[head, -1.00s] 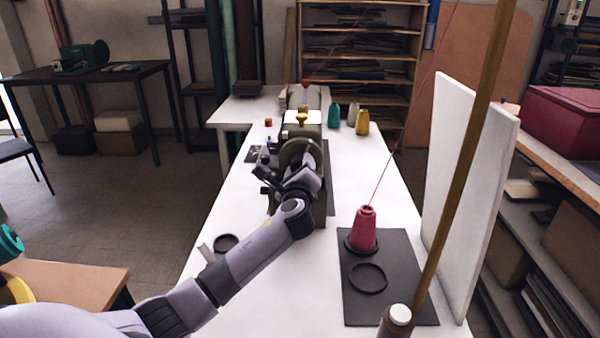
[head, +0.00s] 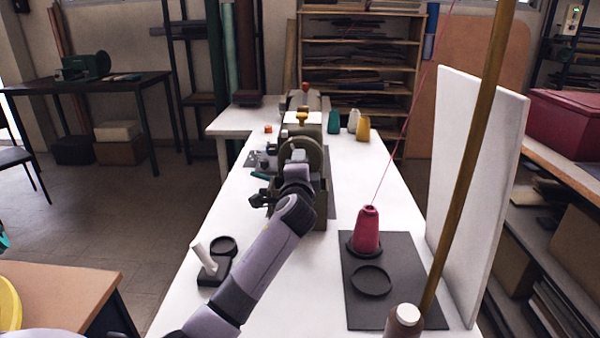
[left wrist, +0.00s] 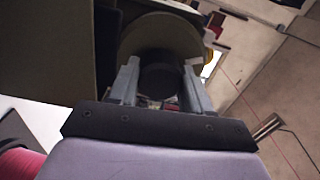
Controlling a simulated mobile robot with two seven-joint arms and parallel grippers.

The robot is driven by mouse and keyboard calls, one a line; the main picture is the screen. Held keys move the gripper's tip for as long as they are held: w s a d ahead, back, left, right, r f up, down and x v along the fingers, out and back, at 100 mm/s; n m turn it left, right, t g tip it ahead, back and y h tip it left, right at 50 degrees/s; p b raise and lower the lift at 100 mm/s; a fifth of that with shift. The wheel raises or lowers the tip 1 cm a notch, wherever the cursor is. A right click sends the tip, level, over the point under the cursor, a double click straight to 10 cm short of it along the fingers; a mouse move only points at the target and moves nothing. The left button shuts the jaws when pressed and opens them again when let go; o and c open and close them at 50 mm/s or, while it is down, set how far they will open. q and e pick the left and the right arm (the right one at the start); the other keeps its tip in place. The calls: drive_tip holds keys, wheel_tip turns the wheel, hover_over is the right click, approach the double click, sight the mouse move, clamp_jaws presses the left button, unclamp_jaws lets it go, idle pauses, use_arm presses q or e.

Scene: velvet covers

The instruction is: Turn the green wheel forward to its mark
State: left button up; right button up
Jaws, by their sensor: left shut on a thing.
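The olive-green wheel (head: 302,154) is on the near end of the sewing machine (head: 316,200) on the white table. In the left wrist view the wheel (left wrist: 160,32) shows as a round disc with a dark round hub (left wrist: 160,76) in front. My left gripper (left wrist: 161,84) is shut on this hub, one finger on each side of it. In the head view my left wrist covers the lower part of the wheel and hides the fingertips. I cannot make out the mark on the wheel. My right gripper is not in view.
A red thread cone (head: 367,232) stands on a dark mat (head: 400,262) at the right, with a thread rising from it. A brown pole (head: 468,160) and a white panel (head: 478,170) stand right of it. A white peg on a dark base (head: 204,258) is left of my forearm.

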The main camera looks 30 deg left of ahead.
use_arm(q)
drive_tip(key=shift+n+b, duration=0.3)
drive_tip(key=shift+n, duration=0.5)
drive_tip(key=shift+n, duration=0.3)
drive_tip(key=o, duration=1.1)
drive_tip(key=shift+c, duration=0.2)
